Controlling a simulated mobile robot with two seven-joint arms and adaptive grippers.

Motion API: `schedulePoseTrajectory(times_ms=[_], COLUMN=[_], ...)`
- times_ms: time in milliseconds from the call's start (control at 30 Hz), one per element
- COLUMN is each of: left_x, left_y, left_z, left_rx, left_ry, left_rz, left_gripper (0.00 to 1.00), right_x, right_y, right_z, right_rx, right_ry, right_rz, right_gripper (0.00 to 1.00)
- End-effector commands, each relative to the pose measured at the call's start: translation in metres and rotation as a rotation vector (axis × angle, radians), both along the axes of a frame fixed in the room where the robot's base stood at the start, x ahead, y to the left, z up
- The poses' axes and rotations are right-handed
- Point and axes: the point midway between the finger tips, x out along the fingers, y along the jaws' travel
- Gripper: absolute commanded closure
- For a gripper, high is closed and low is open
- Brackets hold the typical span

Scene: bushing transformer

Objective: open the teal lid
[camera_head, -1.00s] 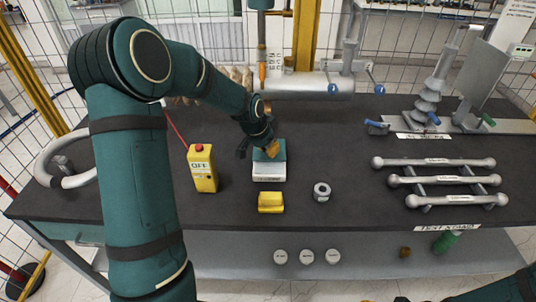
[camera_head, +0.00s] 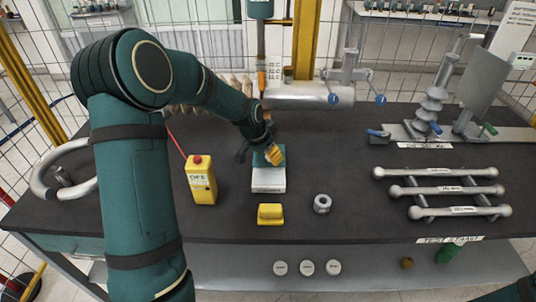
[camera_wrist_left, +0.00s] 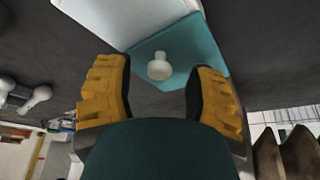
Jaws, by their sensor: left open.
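The teal lid (camera_head: 260,160) covers the back part of a white box (camera_head: 268,181) on the dark table. In the left wrist view the teal lid (camera_wrist_left: 197,42) has a round white knob (camera_wrist_left: 160,68). My left gripper (camera_head: 275,156) is over the lid and hides part of it. In the wrist view its yellow-padded fingers (camera_wrist_left: 160,72) are open, with the knob appearing between the fingertips. I cannot tell how far the fingertips are from the knob. My right gripper is not in view.
A yellow control box (camera_head: 201,180) with a red button stands left of the white box. A yellow block (camera_head: 270,214) and a metal nut (camera_head: 322,204) lie in front. A rack of grey bars (camera_head: 440,190) is at right.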

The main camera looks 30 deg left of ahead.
Motion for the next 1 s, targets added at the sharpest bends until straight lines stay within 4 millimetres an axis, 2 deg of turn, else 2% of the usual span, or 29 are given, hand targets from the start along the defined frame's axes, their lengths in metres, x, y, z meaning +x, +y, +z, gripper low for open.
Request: schedulePoseTrajectory(times_ms=[500, 700, 1000], left_x=[-0.035, -0.042, -0.043], left_y=[0.008, 0.010, 0.010], left_z=[0.088, 0.104, 0.106], left_rx=[0.001, 0.000, -0.001], left_ry=[-0.003, -0.001, 0.001], left_rz=[0.001, 0.000, 0.000], left_gripper=[0.46, 0.46, 0.46], right_x=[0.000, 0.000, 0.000], right_y=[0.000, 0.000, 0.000], right_z=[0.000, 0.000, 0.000], right_rx=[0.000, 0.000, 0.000], right_ry=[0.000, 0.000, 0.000], right_rz=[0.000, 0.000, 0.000], right_gripper=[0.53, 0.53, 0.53])
